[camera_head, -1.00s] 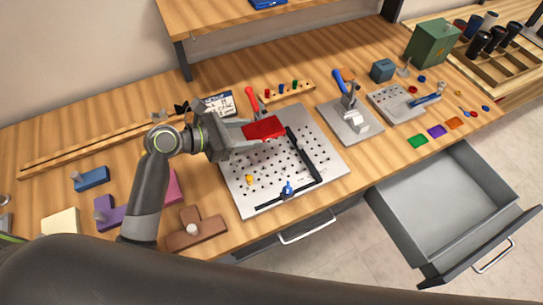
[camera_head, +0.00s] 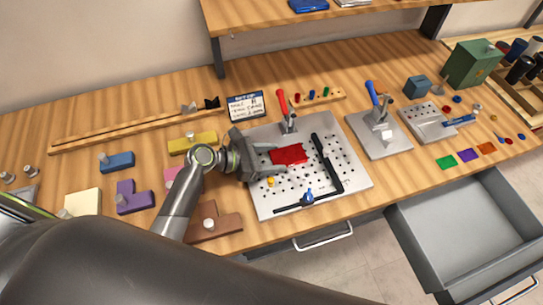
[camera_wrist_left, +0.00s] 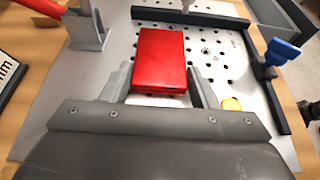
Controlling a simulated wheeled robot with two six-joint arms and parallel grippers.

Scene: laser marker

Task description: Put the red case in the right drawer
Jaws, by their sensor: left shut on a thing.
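The red case (camera_head: 289,154) is a flat red box over the perforated metal plate (camera_head: 350,170) in the head view. My left gripper (camera_head: 270,155) is shut on it, with one finger along each side. In the left wrist view the red case (camera_wrist_left: 160,55) lies between the fingers of the left gripper (camera_wrist_left: 155,85). I cannot tell whether the case touches the plate. The right drawer (camera_head: 460,215) is pulled open below the table edge at the right, and its visible inside is empty. My right gripper is not in view.
A red-handled clamp (camera_head: 287,110) stands just behind the case. A black angle bar (camera_head: 328,165) lies on the plate right of it. A blue-handled clamp (camera_head: 378,115) stands farther right. Small coloured plates (camera_head: 467,154) lie near the table edge above the drawer.

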